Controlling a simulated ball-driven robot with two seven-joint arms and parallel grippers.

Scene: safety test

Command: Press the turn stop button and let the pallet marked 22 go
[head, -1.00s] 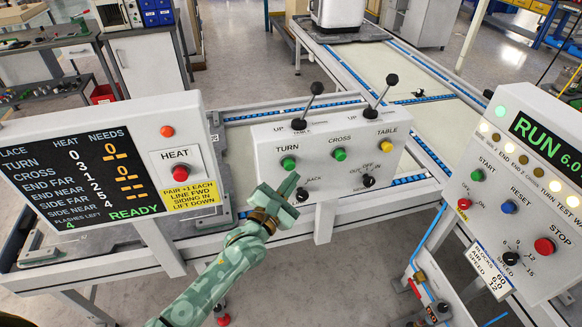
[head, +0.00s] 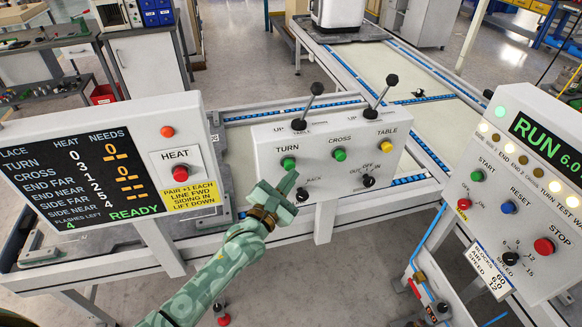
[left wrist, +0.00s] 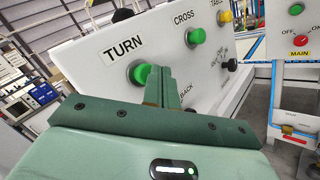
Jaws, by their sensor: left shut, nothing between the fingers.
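The green TURN button (head: 288,164) sits at the left of the white control box; it also shows in the left wrist view (left wrist: 139,74). My left gripper (head: 289,180) is shut and empty, its fingertips just in front of and below the button. In the left wrist view the shut fingers (left wrist: 168,85) overlap the button's right edge; I cannot tell whether they touch it. The CROSS button (head: 340,155) is green and the TABLE button (head: 385,145) is yellow. No pallet marked 22 can be made out. My right gripper is not in view.
Two black levers (head: 309,100) stand on top of the box. A display panel (head: 75,180) reading READY, with a red HEAT button (head: 180,175), stands left. A RUN panel (head: 530,190) with a red STOP button (head: 543,246) stands right. A conveyor (head: 360,67) runs behind.

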